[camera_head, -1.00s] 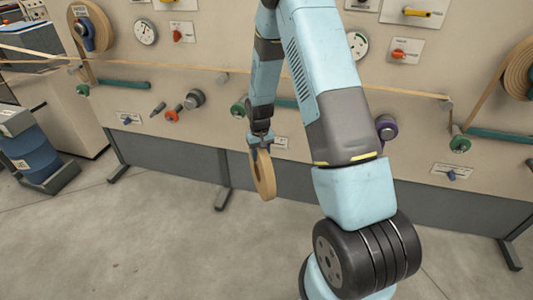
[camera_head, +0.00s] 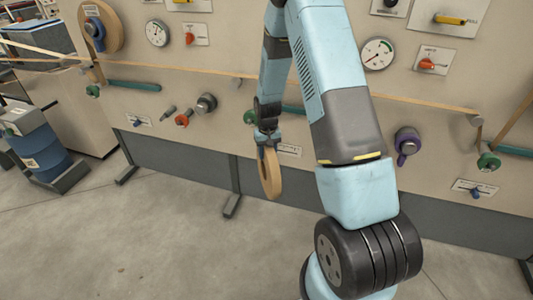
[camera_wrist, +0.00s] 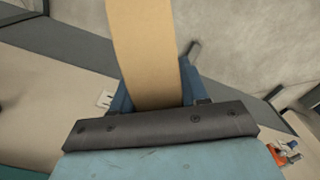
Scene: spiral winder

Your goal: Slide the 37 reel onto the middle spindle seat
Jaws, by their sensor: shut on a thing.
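My gripper (camera_head: 266,150) is shut on a tan reel (camera_head: 271,176), which hangs upright below it, seen nearly edge-on in the head view. In the wrist view the reel (camera_wrist: 147,50) is a wide tan band between the blue fingers (camera_wrist: 152,88). No number on it can be read. The reel is held in front of the panel's lower edge, apart from the spindles. Which spindle is the middle seat I cannot tell; my arm covers part of the panel. A green-ended spindle (camera_head: 250,117) shows just left of my wrist.
The panel (camera_head: 140,95) carries dials, knobs and a tan strip (camera_head: 190,74) across it. A grey spindle (camera_head: 206,103) and a purple one (camera_head: 406,143) stick out. Another reel (camera_head: 113,22) is mounted upper left. A blue drum (camera_head: 38,152) stands left. The floor in front is clear.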

